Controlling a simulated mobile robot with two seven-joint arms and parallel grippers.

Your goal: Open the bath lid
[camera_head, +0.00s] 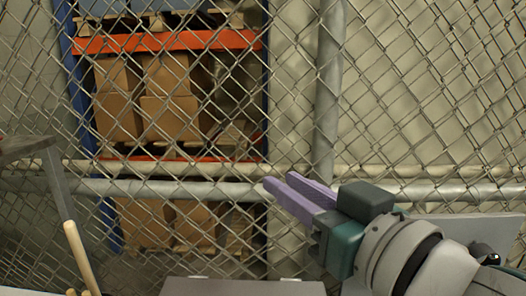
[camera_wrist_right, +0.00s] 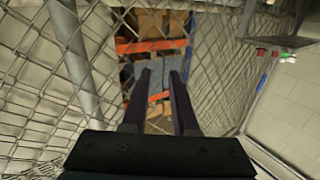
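My right gripper (camera_head: 281,182) reaches in from the lower right in the head view, its two purple fingers pointing up and left in front of the wire fence. In the right wrist view, the fingers (camera_wrist_right: 160,75) are parallel with a clear gap and nothing between them, so it is open and empty. A flat grey surface (camera_head: 242,288) shows at the bottom edge of the head view, below the gripper and apart from it. It may be the bath lid, but most of it is cut off. My left gripper is not in view.
A chain-link fence with a grey post (camera_head: 328,90) and rail (camera_head: 150,189) spans the view. Behind it stands a rack with orange beams (camera_head: 165,41) and cardboard boxes (camera_head: 165,95). A tool with a wooden handle (camera_head: 81,258) stands at left. A grey panel (camera_head: 460,228) lies behind my right arm.

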